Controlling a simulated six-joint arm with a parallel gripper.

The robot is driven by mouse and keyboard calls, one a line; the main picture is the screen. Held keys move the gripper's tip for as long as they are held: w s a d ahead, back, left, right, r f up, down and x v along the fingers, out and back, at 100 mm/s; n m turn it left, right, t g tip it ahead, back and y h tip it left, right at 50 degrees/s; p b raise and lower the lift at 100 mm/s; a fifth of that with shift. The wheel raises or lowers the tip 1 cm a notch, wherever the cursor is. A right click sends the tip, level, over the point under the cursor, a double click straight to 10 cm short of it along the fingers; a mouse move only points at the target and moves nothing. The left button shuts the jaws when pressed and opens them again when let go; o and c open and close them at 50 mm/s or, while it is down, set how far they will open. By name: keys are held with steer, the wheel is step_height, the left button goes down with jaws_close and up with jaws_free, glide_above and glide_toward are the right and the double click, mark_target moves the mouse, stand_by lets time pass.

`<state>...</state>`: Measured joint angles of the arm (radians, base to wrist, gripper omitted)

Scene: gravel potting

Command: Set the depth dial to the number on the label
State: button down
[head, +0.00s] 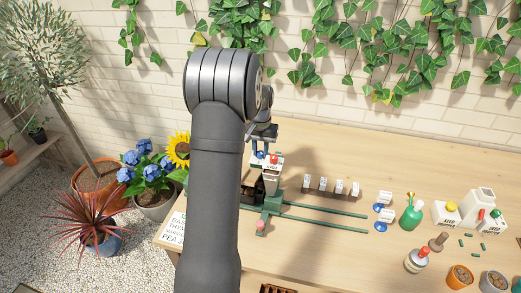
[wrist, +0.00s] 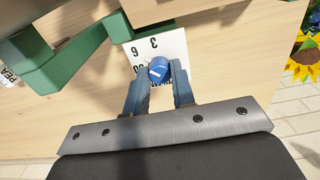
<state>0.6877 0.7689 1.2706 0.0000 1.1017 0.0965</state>
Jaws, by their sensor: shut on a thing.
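In the wrist view, my gripper (wrist: 160,80) is shut on a round blue dial knob (wrist: 158,69), one blue finger on each side. The knob has a short white mark, whose exact pointing is too small to read. It sits on a white dial plate (wrist: 172,46) with black numbers; a 3 and what looks like a 6 show, and the fingers hide part of the plate. In the head view, my gripper (head: 262,146) is above a green-framed device (head: 270,203), and the arm covers much of it. A white card (head: 172,232) lists words, partly hidden, its numbers not clearly readable.
Green rails (head: 325,218) run right from the device. Several small labelled blocks (head: 330,187) stand behind them. A green bottle (head: 411,215), white machines (head: 480,205) and terracotta pots (head: 460,276) are at the right. Potted flowers (head: 150,180) stand left of the table.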

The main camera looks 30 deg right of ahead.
mark_target(260, 152)
steer(key=c, duration=1.2)
jaws_free()
step_height(260, 152, up, 17)
steer(key=shift+r, duration=0.2)
step_height(260, 152, down, 17)
steer(key=shift+f, duration=0.2)
steer(key=shift+r, duration=0.1)
